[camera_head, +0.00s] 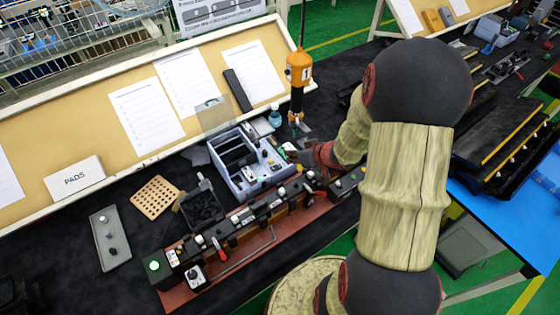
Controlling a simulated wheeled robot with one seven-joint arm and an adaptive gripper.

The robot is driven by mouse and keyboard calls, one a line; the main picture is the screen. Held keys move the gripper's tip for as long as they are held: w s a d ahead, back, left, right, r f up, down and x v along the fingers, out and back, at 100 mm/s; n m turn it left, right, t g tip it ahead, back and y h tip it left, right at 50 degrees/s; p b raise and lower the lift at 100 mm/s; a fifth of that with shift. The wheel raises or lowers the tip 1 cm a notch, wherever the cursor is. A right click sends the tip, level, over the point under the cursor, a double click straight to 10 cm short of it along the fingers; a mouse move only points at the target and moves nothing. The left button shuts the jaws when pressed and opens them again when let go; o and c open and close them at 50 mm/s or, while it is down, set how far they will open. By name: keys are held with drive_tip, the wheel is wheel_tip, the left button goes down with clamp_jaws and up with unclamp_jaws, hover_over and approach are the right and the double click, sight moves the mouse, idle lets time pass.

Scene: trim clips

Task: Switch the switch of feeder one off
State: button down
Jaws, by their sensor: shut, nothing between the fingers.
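My gripper (293,154) is at the right end of a grey-blue box (250,183) with dark open compartments, in the middle of the bench. Its fingers are shut and empty. A small pale and green part (287,146) shows right beside the fingertips; I cannot tell whether they touch it. Small switches or knobs show on the box's top, but which one is the switch of feeder one, and its position, are too small to tell. An orange hanging unit marked "1" (299,68) is above and behind the gripper.
A long red-brown fixture (180,296) with black blocks, a green button and a red handle lies in front of the box. A perforated tan board (155,197), a dark bin (202,205) and a grey tray (110,240) are at left. A sloped board (60,130) with papers stands behind.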

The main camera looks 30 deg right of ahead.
drive_tip(key=b, duration=0.2)
hover_over(278, 169)
wheel_tip(278, 169, down, 7)
drive_tip(key=shift+w+d+f, duration=0.1)
drive_tip(key=shift+f, duration=0.05)
wheel_tip(278, 169, down, 2)
drive_tip(key=shift+f+b, duration=0.2)
drive_tip(key=shift+b, duration=0.35)
drive_tip(key=shift+a+f, duration=0.2)
drive_tip(key=shift+f, duration=0.4)
drive_tip(key=shift+f+b, duration=0.1)
drive_tip(key=shift+b, duration=0.25)
drive_tip(key=f+h+b, duration=0.1)
drive_tip(key=b, duration=0.2)
drive_tip(key=shift+a, duration=0.3)
drive_tip(key=shift+r+p, duration=0.3)
drive_tip(key=shift+d, duration=0.3)
